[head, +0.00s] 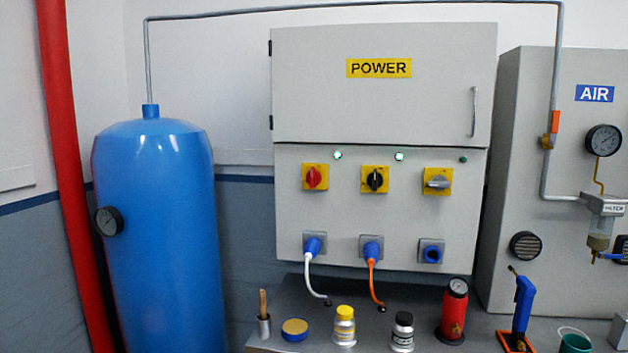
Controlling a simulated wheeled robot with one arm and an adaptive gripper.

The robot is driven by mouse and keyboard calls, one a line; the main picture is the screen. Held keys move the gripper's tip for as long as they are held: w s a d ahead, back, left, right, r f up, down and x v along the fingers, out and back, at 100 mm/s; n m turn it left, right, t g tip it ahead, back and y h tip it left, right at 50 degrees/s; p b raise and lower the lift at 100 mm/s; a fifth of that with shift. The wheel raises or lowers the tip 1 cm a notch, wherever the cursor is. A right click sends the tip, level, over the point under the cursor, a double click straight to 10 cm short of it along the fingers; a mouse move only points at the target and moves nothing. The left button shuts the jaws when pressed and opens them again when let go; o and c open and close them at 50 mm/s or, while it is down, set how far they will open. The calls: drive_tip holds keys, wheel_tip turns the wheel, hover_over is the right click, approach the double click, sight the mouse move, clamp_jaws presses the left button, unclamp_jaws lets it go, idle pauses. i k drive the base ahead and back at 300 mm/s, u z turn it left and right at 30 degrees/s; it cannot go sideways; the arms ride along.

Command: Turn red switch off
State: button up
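The red switch (315,177) is a rotary knob on a yellow square plate, at the left of a row of three on the grey power cabinet (300,230). Its handle stands upright. A green lamp (337,155) glows just above and right of it. A black switch (375,180) in the middle also stands upright, with a lit lamp (399,156) above and right of it. A grey switch (438,182) at the right lies sideways, and the lamp (463,160) by it looks dark. My gripper is not in view.
Below the switches, a white cable (310,278) and an orange cable (373,283) hang from blue plugs. A bench (285,305) holds a yellow-capped bottle (344,326), a black-capped bottle (402,332) and a red cylinder (454,311). A blue tank (160,240) stands left.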

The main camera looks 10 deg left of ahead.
sight(313, 178)
drive_tip(key=u, duration=0.4)
drive_tip(key=i, duration=0.65)
drive_tip(key=u, duration=1.25)
drive_tip(key=i, duration=0.6)
drive_tip(key=u, duration=0.65)
